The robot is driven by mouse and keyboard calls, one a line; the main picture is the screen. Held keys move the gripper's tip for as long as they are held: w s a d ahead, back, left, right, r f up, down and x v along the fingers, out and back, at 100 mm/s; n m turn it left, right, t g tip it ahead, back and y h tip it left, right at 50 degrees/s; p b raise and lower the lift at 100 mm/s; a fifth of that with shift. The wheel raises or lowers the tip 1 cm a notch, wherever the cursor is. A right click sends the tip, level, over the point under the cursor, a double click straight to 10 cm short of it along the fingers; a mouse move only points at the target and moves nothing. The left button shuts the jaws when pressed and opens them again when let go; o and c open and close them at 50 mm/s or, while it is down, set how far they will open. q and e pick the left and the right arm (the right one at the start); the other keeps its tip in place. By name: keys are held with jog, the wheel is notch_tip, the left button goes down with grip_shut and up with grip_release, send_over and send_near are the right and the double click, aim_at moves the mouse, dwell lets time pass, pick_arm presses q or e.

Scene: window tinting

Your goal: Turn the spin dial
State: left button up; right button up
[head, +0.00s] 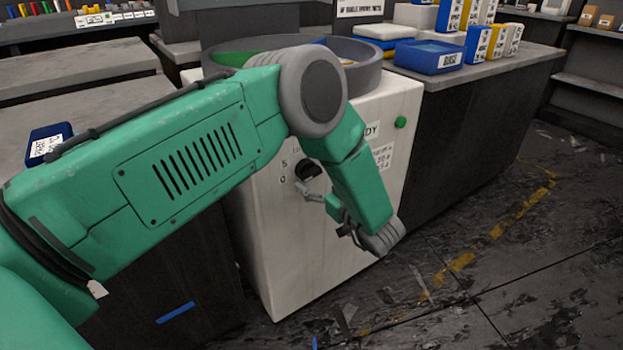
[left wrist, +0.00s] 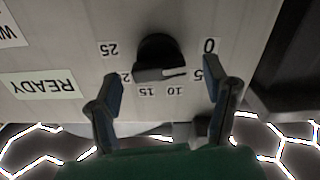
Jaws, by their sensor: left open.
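The black spin dial (head: 307,170) is on the front of a white machine (head: 290,270). In the left wrist view the dial (left wrist: 157,58) appears upside down, with number labels from 0 to 25 around it. Its white pointer mark lies toward the 5 label, which a finger partly covers. My left gripper (head: 318,197) is in front of the panel, just below the dial. Contact with the dial cannot be told. My right gripper is not in view.
A green button (head: 401,122) is on the panel's upper right, near a READY label (left wrist: 42,84). A round grey tub rim (head: 366,76) tops the machine. A blue tray (head: 430,56) and boxes stand on the right counter. The floor to the right is mostly open, with scattered scraps.

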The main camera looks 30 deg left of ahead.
aim_at(313, 176)
pick_arm(q)
jog(key=x, duration=0.2)
jog(key=shift+a+f, duration=0.15)
jog(key=shift+a, duration=0.1)
jog(key=shift+w+a+b, duration=0.1)
jog(key=shift+w+b, duration=0.1)
jog(key=shift+b, duration=0.15)
jog(key=shift+r, duration=0.3)
jog(key=shift+a+f, duration=0.1)
jog(key=c, duration=1.2)
